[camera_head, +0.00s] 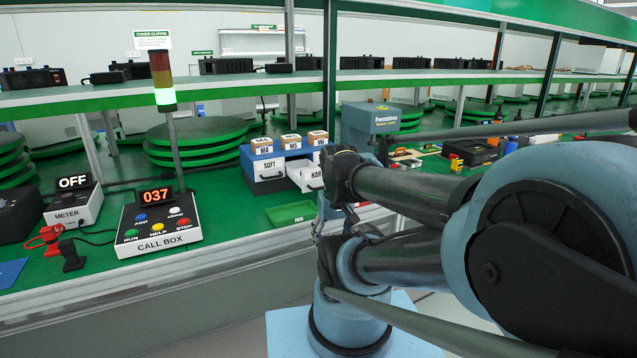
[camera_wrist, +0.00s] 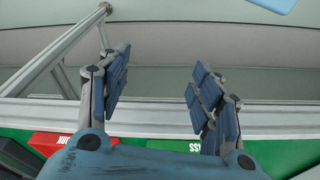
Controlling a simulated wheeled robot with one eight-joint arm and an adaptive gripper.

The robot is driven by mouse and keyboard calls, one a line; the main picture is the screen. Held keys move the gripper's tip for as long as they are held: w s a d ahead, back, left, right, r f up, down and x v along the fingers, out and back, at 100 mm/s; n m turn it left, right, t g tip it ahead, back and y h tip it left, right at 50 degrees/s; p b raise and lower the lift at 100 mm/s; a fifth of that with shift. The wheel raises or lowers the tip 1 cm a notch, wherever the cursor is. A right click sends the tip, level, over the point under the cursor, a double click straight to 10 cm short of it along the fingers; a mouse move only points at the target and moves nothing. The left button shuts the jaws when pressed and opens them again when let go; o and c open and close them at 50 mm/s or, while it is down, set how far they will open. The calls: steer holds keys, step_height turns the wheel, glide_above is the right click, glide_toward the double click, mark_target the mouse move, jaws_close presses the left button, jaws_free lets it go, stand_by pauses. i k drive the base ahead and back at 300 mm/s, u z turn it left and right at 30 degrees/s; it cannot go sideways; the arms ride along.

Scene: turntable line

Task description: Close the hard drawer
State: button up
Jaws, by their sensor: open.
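A small blue-and-white drawer cabinet (camera_head: 247,172) stands on the green bench, left of my arm in the head view. Its drawer labelled SOFT (camera_head: 271,168) looks flush. The white drawer labelled HAR, the hard drawer (camera_head: 306,177), is pulled out toward the front, its right part hidden behind my arm. In the wrist view, my gripper (camera_wrist: 163,95) has its two blue-padded fingers wide apart with nothing between them. It is over the bench's front edge, in front of the cabinet. The drawer does not show in the wrist view.
Small labelled boxes (camera_head: 290,140) sit on the cabinet. A green PASS tray (camera_head: 292,214) lies in front of it; it also shows in the wrist view (camera_wrist: 275,150), with a red tray (camera_wrist: 48,142). The call box (camera_head: 160,222) and its light pole stand left. A metal rail (camera_wrist: 155,118) edges the bench.

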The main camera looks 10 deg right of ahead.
mark_target(311, 180)
steer(key=k, duration=1.65)
steer(key=u, duration=1.35)
steer(key=i, duration=1.4)
steer(key=z, duration=1)
